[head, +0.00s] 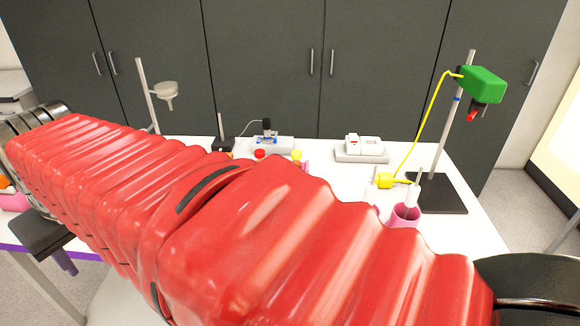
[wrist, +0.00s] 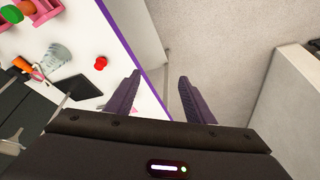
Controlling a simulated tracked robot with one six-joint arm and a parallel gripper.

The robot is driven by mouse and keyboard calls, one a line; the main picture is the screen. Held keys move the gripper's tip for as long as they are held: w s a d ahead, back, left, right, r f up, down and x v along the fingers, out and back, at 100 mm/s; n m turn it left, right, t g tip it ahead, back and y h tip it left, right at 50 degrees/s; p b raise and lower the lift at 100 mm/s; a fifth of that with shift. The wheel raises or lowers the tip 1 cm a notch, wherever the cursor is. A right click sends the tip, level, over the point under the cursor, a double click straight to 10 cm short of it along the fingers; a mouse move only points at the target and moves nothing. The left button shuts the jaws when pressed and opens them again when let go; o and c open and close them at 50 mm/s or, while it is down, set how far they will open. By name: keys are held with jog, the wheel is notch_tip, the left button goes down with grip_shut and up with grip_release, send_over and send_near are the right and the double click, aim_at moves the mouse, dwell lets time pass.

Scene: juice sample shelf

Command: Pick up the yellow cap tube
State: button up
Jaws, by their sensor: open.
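The yellow cap (head: 297,154) of a tube shows in the head view just behind my red arm. A red cap (head: 260,154) is to its left. The tube bodies and their holder are mostly hidden by my arm. The yellow cap does not show in the wrist view. My gripper (wrist: 159,76) is open and empty, its two dark purple fingers apart over the table's edge and the floor. In the head view my gripper (head: 62,262) hangs at the far left, well away from the yellow cap.
In the wrist view a small red object (wrist: 100,63), a glass beaker (wrist: 57,55) and a pink rack (wrist: 43,78) lie left of the fingers. In the head view a stand with a green box (head: 482,84) and a pink cup (head: 405,215) are right. A ring stand (head: 150,95) is back left.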

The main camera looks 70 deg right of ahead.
jog(key=w+d+r+m+g, duration=0.1)
jog(key=w+d+r+m, duration=0.1)
jog(key=d, duration=0.6)
jog(key=w+d+r+m+g, duration=0.1)
jog(key=d+r, duration=0.1)
jog(key=d, duration=0.5)
jog(key=m+g+y, duration=0.1)
jog(key=m+g, duration=0.1)
jog(key=m, duration=0.7)
send_over(297, 153)
notch_tip(297, 153, down, 4)
jog(key=shift+r, duration=0.25)
notch_tip(297, 153, down, 8)
jog(key=shift+f, duration=0.35)
